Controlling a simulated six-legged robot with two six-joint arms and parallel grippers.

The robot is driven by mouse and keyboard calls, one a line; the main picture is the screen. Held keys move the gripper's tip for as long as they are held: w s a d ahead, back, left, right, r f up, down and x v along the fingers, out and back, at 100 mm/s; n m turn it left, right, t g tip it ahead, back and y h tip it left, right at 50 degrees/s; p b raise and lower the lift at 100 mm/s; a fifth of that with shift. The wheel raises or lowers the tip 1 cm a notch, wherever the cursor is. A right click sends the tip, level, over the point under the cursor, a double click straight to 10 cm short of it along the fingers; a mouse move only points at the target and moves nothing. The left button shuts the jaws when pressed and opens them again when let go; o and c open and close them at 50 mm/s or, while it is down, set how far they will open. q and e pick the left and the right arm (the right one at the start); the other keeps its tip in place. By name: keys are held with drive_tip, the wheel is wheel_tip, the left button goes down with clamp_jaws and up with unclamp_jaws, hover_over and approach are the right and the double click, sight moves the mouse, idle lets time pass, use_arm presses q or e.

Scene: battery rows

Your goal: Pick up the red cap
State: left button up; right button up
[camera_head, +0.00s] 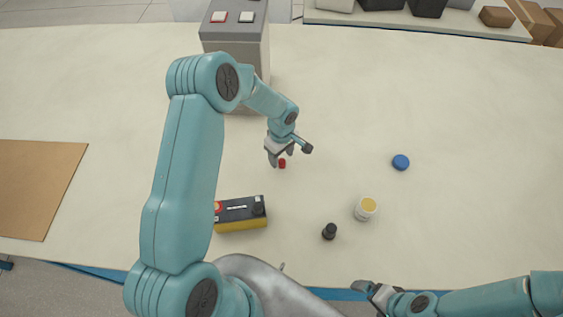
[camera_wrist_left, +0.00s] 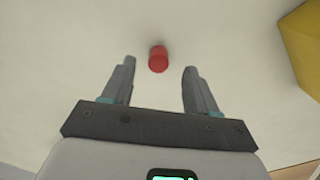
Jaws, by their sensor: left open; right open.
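The small red cap (camera_head: 282,163) stands on the pale table near the middle of the head view. My left gripper (camera_head: 281,157) is right above or beside it, with its fingers pointing down. In the left wrist view the red cap (camera_wrist_left: 158,59) lies just beyond the tips of the two open fingers (camera_wrist_left: 158,68), roughly centred between them. Nothing is held, and I cannot tell the exact height of the fingers over the table. My right gripper (camera_head: 375,292) is open and empty at the table's front edge, far from the cap.
A black and yellow battery (camera_head: 240,214) lies in front of the cap. A black small bottle (camera_head: 329,231), a yellow-topped white jar (camera_head: 365,208) and a blue cap (camera_head: 401,162) stand to the right. A grey box with buttons (camera_head: 236,42) is behind. A brown mat (camera_head: 38,190) lies left.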

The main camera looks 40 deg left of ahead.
use_arm(q)
wheel_tip(320, 180, down, 2)
drive_tip(key=shift+w+d+f, duration=0.1)
drive_tip(key=shift+w+f, duration=0.05)
drive_tip(key=shift+f, duration=0.1)
clamp_jaws()
drive_tip(key=shift+r, duration=0.1)
drive_tip(key=shift+r, duration=0.1)
